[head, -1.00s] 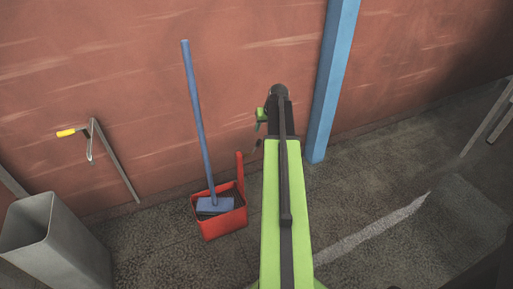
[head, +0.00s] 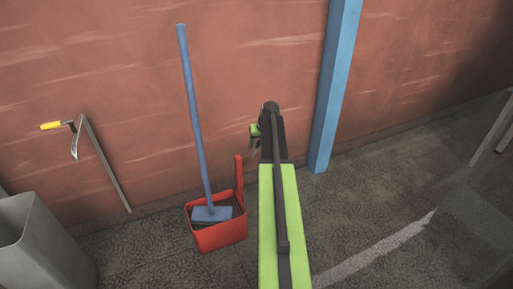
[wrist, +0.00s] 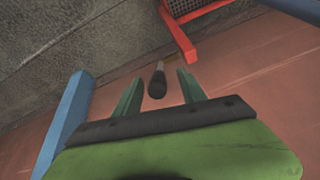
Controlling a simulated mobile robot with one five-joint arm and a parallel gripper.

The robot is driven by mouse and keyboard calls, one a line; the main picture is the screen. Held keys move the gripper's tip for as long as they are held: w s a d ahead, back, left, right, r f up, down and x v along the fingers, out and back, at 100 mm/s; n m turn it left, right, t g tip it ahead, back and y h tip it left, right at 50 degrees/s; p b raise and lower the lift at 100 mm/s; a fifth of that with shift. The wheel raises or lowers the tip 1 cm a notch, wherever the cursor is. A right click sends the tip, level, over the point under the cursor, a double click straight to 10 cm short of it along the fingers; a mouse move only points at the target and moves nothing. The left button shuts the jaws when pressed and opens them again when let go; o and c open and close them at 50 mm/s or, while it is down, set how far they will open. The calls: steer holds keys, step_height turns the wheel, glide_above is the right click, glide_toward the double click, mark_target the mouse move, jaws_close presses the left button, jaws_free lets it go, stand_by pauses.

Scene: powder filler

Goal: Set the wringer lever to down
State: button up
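The red mop bucket (head: 222,236) stands on the floor by the wall, with a red upright bar (head: 239,178) at its right rear. The bar also shows in the wrist view (wrist: 178,32). A dark grip on a thin rod, seemingly the wringer lever (wrist: 157,86), shows between my fingers in the wrist view. My gripper (head: 253,141) is to the right of the bar's top, mostly beside my arm. In the wrist view my gripper (wrist: 160,75) is open, with a gap on both sides of the grip. I cannot tell the depth between them.
A blue mop (head: 194,110) stands in the bucket and leans on the wall side. A blue post (head: 334,85) rises at the right. A grey bin (head: 40,250) and a yellow-handled crank (head: 52,126) are at the left.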

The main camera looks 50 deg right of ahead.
steer(key=c, duration=1)
jaws_close()
steer(key=shift+a, duration=0.15)
